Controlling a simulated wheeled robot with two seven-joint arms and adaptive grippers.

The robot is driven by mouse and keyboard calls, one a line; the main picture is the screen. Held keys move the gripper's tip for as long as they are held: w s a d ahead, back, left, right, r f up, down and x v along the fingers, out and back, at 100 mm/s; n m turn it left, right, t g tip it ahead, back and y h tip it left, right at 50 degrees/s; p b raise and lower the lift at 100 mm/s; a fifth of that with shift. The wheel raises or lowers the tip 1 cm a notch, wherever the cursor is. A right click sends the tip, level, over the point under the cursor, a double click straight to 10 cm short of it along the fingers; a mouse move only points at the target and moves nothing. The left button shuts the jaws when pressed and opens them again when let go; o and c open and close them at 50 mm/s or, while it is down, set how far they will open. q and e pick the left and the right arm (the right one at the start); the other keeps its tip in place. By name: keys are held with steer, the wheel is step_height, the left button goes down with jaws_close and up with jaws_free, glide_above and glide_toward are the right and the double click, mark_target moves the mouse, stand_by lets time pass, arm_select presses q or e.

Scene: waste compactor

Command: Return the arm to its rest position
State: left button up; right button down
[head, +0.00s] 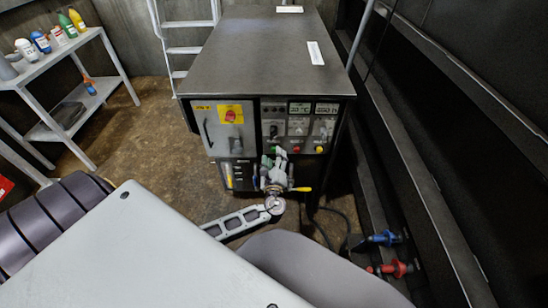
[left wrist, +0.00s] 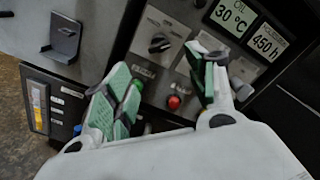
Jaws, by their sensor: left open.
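My left gripper (head: 274,163) is in front of the compactor's control panel (head: 299,124) in the head view, at the end of my left arm (head: 236,220), which reaches in from below. In the left wrist view the gripper's (left wrist: 162,78) two green-padded fingers are spread apart with nothing between them. A red button (left wrist: 174,102) and a dark rotary knob (left wrist: 158,43) show beyond the gap. A green button is partly hidden behind the left finger. I cannot tell whether a finger touches the panel. My right gripper is not in view.
The compactor cabinet (head: 255,55) stands ahead, with displays reading 30 °C and 450 h. A yellow-handled valve (head: 300,189) sits close to the gripper. Blue (head: 384,238) and red (head: 392,269) valves are at lower right. A shelf (head: 65,50) with bottles stands left. Floor between is clear.

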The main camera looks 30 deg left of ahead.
arm_select(q)
steer(key=shift+n, duration=0.4)
steer(key=s+d+f+n+g+h, duration=0.1)
steer(key=s+f+n+g+h, duration=0.2)
steer(key=f+n, duration=0.4)
steer(key=s+d+f+n+g+h, duration=0.1)
steer(key=s+f+n+g+h, duration=0.1)
steer(key=f+n+g, duration=0.5)
steer(key=s+d+f+n+g+h, duration=0.1)
steer(key=s+d+f, duration=0.2)
steer(key=s, duration=0.4)
steer(key=s+d+f+n+g+h+p, duration=0.1)
steer(key=s+d+f+h, duration=0.1)
steer(key=s+d+f, duration=0.2)
steer(key=s+d+f+n+g+h, duration=0.1)
steer(key=s+d+f, duration=0.3)
steer(key=s+f, duration=0.3)
steer(key=s, duration=0.3)
steer(key=shift+s+f+n+h, duration=0.2)
steer(key=shift+n+h, duration=0.1)
steer(key=shift+h, duration=0.1)
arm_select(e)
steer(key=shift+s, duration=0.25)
arm_select(q)
steer(key=shift+s+p, duration=0.1)
steer(key=shift+p, duration=0.3)
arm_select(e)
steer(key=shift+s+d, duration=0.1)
